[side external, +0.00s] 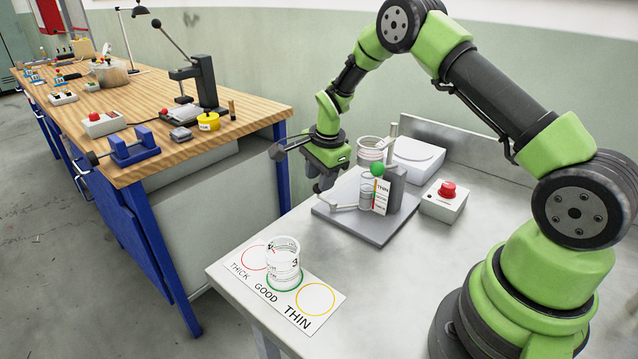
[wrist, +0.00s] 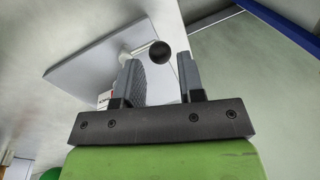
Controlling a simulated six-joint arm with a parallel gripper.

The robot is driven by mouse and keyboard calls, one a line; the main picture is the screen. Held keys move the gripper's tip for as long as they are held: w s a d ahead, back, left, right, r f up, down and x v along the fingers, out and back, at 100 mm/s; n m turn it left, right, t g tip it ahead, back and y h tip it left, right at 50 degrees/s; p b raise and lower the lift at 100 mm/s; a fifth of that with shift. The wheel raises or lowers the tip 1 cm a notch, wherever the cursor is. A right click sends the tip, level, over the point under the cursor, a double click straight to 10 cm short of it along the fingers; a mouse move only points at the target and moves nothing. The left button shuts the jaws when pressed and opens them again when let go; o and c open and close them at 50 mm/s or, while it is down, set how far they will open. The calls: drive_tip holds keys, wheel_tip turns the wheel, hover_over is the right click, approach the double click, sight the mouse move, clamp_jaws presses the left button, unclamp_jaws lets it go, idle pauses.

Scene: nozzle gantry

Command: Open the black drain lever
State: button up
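The drain lever's black ball knob (wrist: 160,50) shows in the wrist view at the end of a pale rod (wrist: 135,48). My gripper (wrist: 158,60) is open, and in this view the knob appears between its two fingertips. I cannot tell how far the knob lies beyond them. In the side view my gripper (side external: 322,182) points down at the left of the stand, and the pale lever rod (side external: 343,207) reaches toward it. The knob is hard to make out there. The rod runs to the small clear cup (side external: 366,192) on the stand.
A red-button box (side external: 443,201) and white device (side external: 416,158) stand nearby. A marked beaker (side external: 284,264) stands on GOOD of the THICK/GOOD/THIN sheet (side external: 258,283).

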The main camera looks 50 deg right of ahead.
drive_tip(key=shift+w+f, duration=0.25)
drive_tip(key=shift+f, duration=0.95)
drive_tip(key=c, duration=0.6)
drive_tip(key=shift+c, duration=0.2)
